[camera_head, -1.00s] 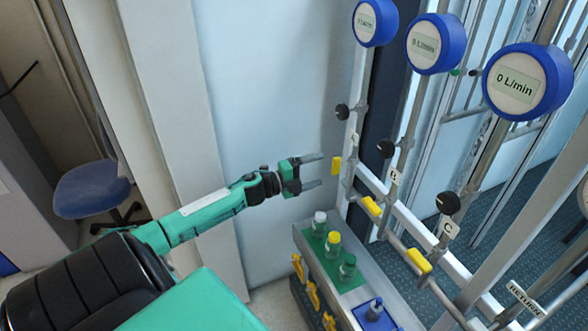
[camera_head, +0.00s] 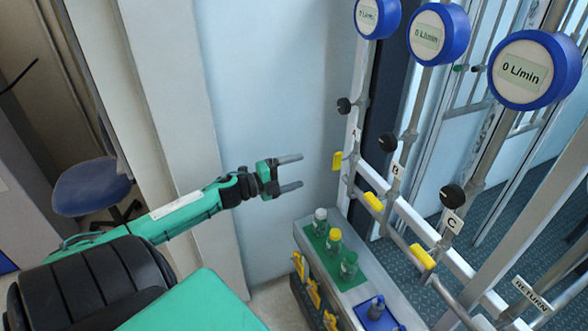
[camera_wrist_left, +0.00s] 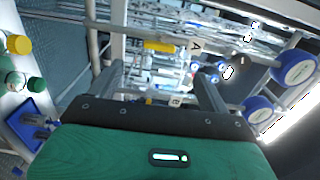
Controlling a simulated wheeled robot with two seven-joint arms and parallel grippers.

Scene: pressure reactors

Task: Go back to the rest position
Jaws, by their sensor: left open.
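My left gripper (camera_head: 291,172) is in the middle of the head view, to the left of the pipe rack. Its two fingers are apart with nothing between them. It touches nothing. In the left wrist view the two fingers (camera_wrist_left: 163,85) point toward the pipes, with the yellow handle of line A (camera_wrist_left: 158,46) beyond them. My right gripper is not in view.
The rack carries blue gauges (camera_head: 523,70) reading 0 L/min, black knobs (camera_head: 452,195) and yellow handles (camera_head: 422,257). Below stands a bench (camera_head: 352,297) with several bottles (camera_head: 333,241) on a green mat. A blue chair (camera_head: 90,187) is at the left. Open space surrounds my gripper.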

